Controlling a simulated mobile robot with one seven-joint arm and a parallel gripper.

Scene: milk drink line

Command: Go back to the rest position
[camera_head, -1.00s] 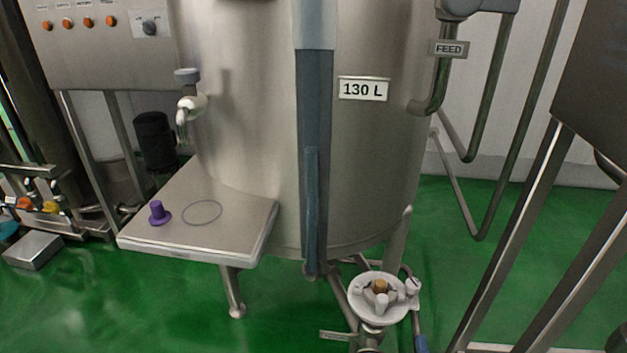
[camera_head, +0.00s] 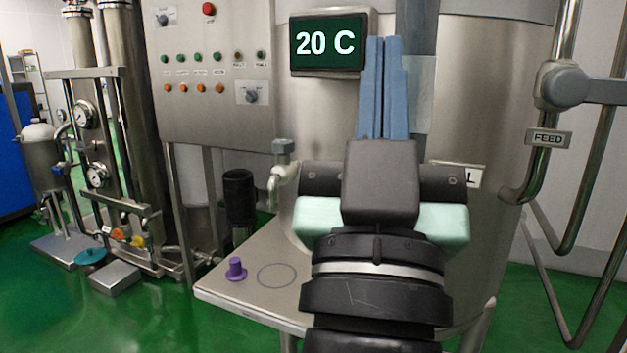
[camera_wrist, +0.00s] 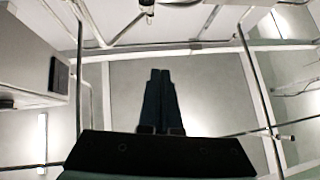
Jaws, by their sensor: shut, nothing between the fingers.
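My gripper (camera_head: 382,42) stands raised in the middle of the head view, its blue fingers together, pointing up, with nothing between them. It appears in front of the steel tank (camera_head: 490,90), just right of the display (camera_head: 328,43) reading 20 C. I cannot tell how far it is from the tank. In the wrist view the dark fingers (camera_wrist: 160,75) are together against a pale panelled surface, with no object at the tips. My arm covers part of the tank and most of the volume label.
A steel shelf (camera_head: 235,298) at the tank holds a purple knobbed piece (camera_head: 236,269) beside a drawn ring. A button panel (camera_head: 210,110) stands left. The FEED pipe (camera_head: 530,170) is at right. Green floor (camera_head: 165,315) shows at lower left.

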